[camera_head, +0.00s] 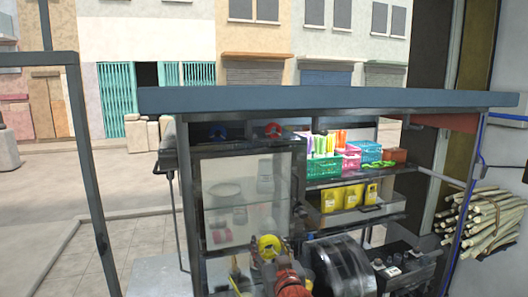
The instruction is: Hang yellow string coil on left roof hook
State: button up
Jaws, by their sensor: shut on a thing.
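A yellow round piece (268,246) with a grey centre shows low in the middle, among red machine parts (290,283). I cannot tell whether it is the yellow string coil or part of the press. A blue ring (220,132) and a red ring (272,130) show just under the front edge of the stall roof (330,99), in its left half. A hook at the roof's left end cannot be made out. My gripper cannot be made out in this view.
A shelf holds a green basket (322,168), a pink basket (350,158) and a blue basket (371,150). Yellow containers (351,196) stand below. A large dark wheel (343,266) is at the bottom. Cane (485,220) is stacked right. Grey poles (90,170) stand left.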

jog(key=s+a+r+n+y+p, duration=0.1)
jog(key=s+r+p, duration=0.15)
jog(key=r, duration=0.75)
jog(key=s+a+r+y+p, duration=0.1)
jog(key=a+r+p, duration=0.15)
jog(key=r, duration=0.65)
jog(key=p, duration=0.5)
send_near(252, 138)
jog(key=w, duration=0.3)
jog(key=shift+b+x, duration=0.85)
jog(key=shift+x, duration=3.45)
jog(key=shift+w+a+f+b, duration=0.2)
jog(key=shift+w+f+b, duration=0.15)
jog(key=shift+w, duration=0.25)
jog(key=o, duration=1.2)
jog(key=shift+c, duration=0.2)
jog(key=shift+s, duration=0.1)
